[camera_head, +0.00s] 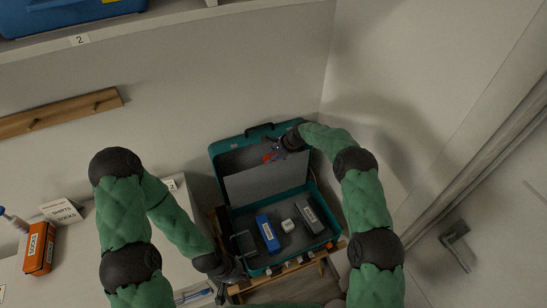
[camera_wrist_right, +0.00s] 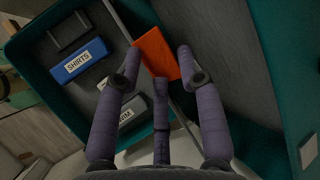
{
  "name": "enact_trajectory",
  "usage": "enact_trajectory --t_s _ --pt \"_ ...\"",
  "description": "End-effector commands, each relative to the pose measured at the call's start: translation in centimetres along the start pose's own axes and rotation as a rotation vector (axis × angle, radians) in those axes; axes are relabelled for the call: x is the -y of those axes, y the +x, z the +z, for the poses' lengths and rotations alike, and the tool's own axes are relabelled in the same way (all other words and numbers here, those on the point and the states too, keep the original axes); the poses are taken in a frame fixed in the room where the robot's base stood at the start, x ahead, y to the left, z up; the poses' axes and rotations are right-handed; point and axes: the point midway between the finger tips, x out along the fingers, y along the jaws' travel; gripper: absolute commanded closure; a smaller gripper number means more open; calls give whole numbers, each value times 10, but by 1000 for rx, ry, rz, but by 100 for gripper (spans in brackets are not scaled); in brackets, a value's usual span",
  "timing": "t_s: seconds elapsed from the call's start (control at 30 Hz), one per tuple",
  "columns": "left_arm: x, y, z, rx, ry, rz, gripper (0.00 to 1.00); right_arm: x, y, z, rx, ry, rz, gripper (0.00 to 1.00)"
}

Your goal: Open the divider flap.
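The divider flap (camera_head: 265,186) is a pale grey panel inside an open teal suitcase (camera_head: 216,168) in the head view. It looks tilted up between the lid and the packed half. A flat orange tab (camera_wrist_right: 155,50) sits at its edge in the right wrist view. My right gripper (camera_head: 273,154) is at the flap's upper edge, with the tab between its spread fingertips (camera_wrist_right: 158,58). I cannot tell whether they press on it. My left gripper (camera_head: 231,284) is low by the suitcase's front left corner; its fingers are too dark to read.
An orange box (camera_head: 40,247) and a white sign (camera_head: 62,211) stand at left. Walls close in behind and right.

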Motion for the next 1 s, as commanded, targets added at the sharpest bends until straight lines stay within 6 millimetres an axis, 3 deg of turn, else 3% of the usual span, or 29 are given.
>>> enact_trajectory --t_s 0.27,0.7,1.0 --pt "0 0 0 0 0 0 100 1 -24 0 0 -1 -2 67" --pt "0 0 0 0 0 0 100 0 -102 -1 -1 0 -1 67" --pt "0 0 0 0 0 0 100 0 -120 -1 0 0 0 67"
